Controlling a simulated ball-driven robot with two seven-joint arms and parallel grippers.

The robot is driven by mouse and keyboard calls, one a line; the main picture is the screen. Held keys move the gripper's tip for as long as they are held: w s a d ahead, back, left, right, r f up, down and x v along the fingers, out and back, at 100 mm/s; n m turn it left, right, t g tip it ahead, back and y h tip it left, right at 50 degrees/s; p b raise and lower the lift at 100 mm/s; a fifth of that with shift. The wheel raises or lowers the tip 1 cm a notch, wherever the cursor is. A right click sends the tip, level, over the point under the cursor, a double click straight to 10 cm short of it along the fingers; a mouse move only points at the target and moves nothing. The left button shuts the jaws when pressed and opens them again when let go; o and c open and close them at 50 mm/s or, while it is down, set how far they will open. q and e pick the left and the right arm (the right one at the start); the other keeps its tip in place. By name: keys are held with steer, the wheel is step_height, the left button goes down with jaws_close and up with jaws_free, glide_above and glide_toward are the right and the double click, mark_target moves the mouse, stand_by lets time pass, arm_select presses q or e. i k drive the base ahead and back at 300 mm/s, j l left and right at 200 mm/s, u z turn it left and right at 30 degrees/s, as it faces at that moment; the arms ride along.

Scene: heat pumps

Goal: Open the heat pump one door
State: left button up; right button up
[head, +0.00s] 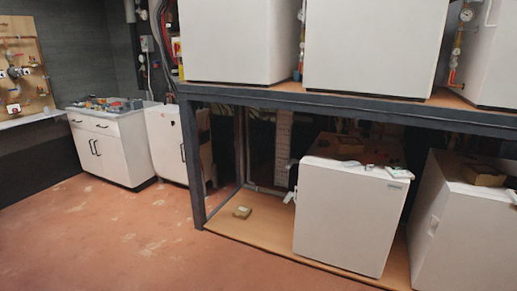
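Several white box-shaped heat pumps are in the head view. One stands on the lower shelf (245,232), with a plain white front (347,222) that looks shut and a small label near its top right. Another white unit (465,240) stands to its right, cut by the frame edge. Others stand on the upper shelf: one at left (237,40), one in the middle (373,45) and one at right (492,60). I cannot read which is heat pump one. A small pale fitting (289,197) shows at the lower unit's left side. Neither gripper shows.
A dark metal rack frame (193,165) holds both shelves. A small yellowish box (242,212) lies on the lower shelf. A white cabinet (110,148) with dark handles and a tool board (22,70) stand at left. The reddish floor (110,235) at front left is clear.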

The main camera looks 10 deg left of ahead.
mark_target(225, 41)
steer(key=i+j+u, duration=0.4)
steer(key=i, duration=0.4)
steer(key=i+u, duration=0.35)
steer(key=i, duration=0.45)
